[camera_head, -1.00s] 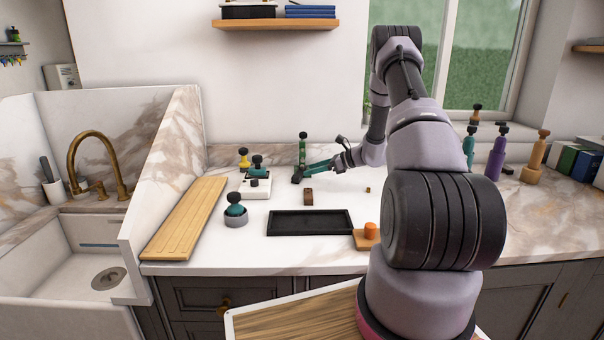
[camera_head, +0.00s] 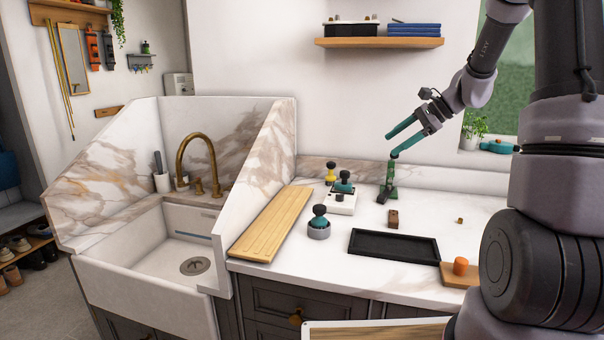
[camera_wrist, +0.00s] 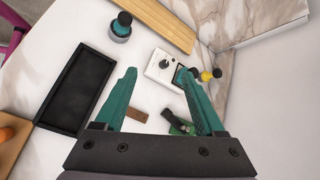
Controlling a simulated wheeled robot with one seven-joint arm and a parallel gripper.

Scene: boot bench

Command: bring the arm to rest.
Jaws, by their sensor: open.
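My gripper (camera_head: 391,145) is open and empty, raised above the back of the marble counter (camera_head: 300,255). Its teal fingers stand wide apart in the wrist view (camera_wrist: 160,95). In the head view the lower finger shows close to the top of a dark green upright piece (camera_head: 389,180); whether they touch I cannot tell. The wrist view shows this green piece (camera_wrist: 181,126) below the right finger. A small brown block (camera_head: 393,219) lies on the counter below and also shows between the fingers in the wrist view (camera_wrist: 137,114).
A black tray (camera_head: 393,246), a wooden board (camera_head: 272,222), a white block with a dark knob (camera_head: 340,204) and a teal-knobbed grey pot (camera_head: 318,229) stand on the counter. An orange cylinder (camera_head: 460,265) sits at right. A shelf (camera_head: 380,42) hangs above; the sink (camera_head: 165,240) is left.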

